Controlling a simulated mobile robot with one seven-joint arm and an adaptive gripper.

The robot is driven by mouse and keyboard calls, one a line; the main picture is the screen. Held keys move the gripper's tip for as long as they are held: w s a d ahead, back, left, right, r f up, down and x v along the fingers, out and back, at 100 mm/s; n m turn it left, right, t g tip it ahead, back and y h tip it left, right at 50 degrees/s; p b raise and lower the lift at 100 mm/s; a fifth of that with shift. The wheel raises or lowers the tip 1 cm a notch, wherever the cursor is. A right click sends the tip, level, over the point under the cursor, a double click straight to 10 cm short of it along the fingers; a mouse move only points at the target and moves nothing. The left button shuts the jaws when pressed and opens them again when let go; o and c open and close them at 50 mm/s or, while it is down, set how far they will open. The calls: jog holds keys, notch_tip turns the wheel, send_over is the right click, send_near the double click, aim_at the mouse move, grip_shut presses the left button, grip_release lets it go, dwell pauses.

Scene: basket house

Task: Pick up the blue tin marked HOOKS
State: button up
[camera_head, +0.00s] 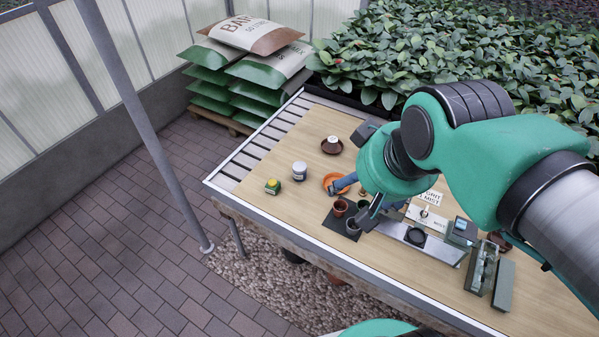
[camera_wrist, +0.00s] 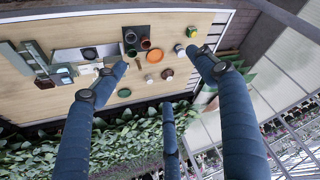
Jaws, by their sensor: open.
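No tin with a readable HOOKS marking shows. A small round tin (camera_head: 299,171) with a pale top and grey-blue side stands upright on the table's left part; its lettering is too small to read. It also seems to show in the wrist view (camera_wrist: 180,50). A green and yellow tin (camera_head: 273,186) stands to its left, nearer the table's edge. My gripper (camera_head: 350,204) is open and empty above the table, to the right of both tins. Its blue fingers are spread in the wrist view (camera_wrist: 162,74). My arm hides part of the table.
On the wooden table (camera_head: 290,215) are an orange dish (camera_head: 332,183), a brown saucer (camera_head: 332,147) with a white item, small pots on a dark mat (camera_head: 337,222), and a scale-like tray (camera_head: 440,250). Grey-green boxes (camera_head: 503,285) lie at the right. Leafy plants (camera_head: 450,60) border the back.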

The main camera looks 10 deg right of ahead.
jog(key=w+g, duration=0.2)
jog(key=w, duration=1.4)
jog(key=n+g, duration=0.3)
jog(key=g, duration=0.1)
send_over(300, 166)
notch_tip(300, 166, down, 39)
jog(key=shift+s, duration=0.1)
jog(key=shift+f+b, duration=0.8)
jog(key=shift+f, duration=3.5)
